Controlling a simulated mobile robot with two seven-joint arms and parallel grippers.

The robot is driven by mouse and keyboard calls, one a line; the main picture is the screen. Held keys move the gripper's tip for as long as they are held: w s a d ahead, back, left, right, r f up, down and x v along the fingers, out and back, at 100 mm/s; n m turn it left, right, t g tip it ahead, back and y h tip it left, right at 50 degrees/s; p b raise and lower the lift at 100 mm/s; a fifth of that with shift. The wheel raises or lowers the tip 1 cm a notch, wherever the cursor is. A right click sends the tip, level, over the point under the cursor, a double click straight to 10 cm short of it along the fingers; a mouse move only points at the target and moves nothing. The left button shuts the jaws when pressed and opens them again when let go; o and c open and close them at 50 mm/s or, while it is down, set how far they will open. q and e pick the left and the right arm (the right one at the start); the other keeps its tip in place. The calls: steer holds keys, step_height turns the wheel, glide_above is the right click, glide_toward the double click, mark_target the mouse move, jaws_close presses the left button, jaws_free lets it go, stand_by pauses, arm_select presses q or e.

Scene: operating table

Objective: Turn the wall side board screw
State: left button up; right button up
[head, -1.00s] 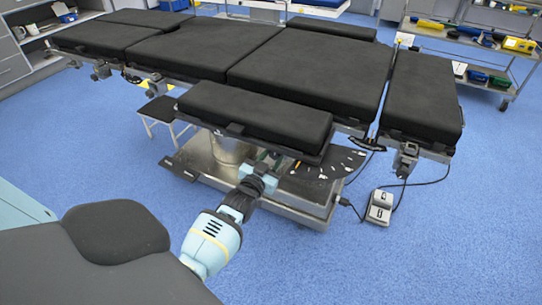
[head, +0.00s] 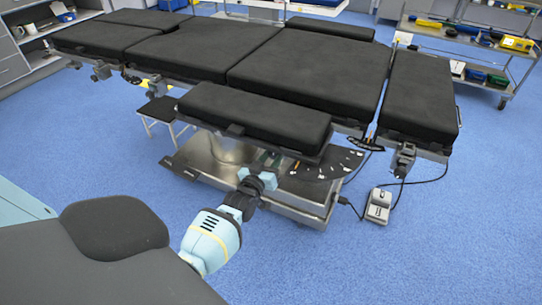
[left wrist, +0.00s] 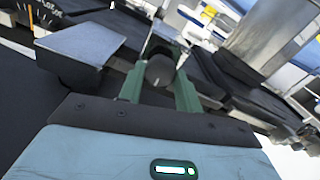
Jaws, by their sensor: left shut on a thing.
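The screw (left wrist: 159,71) shows in the left wrist view as a dark round knob end between my two green fingers. My left gripper (left wrist: 160,88) is shut on it. In the head view my left gripper (head: 272,160) reaches under the near edge of the small side board (head: 257,114), a black padded board. The fingertips and the screw are hard to make out there. My right gripper is not in view.
The operating table's black pads (head: 310,70) stretch behind the side board. Its metal base (head: 290,205) is below my gripper. A foot pedal (head: 378,207) with a cable lies on the blue floor at right. A trolley (head: 465,45) stands at the back right.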

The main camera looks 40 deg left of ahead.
arm_select(q)
steer(key=o, duration=1)
steer(key=shift+s, duration=0.1)
steer(key=p+v, duration=0.1)
steer(key=v, duration=0.6)
steer(key=shift+s+p, duration=0.3)
steer(key=shift+s, duration=0.05)
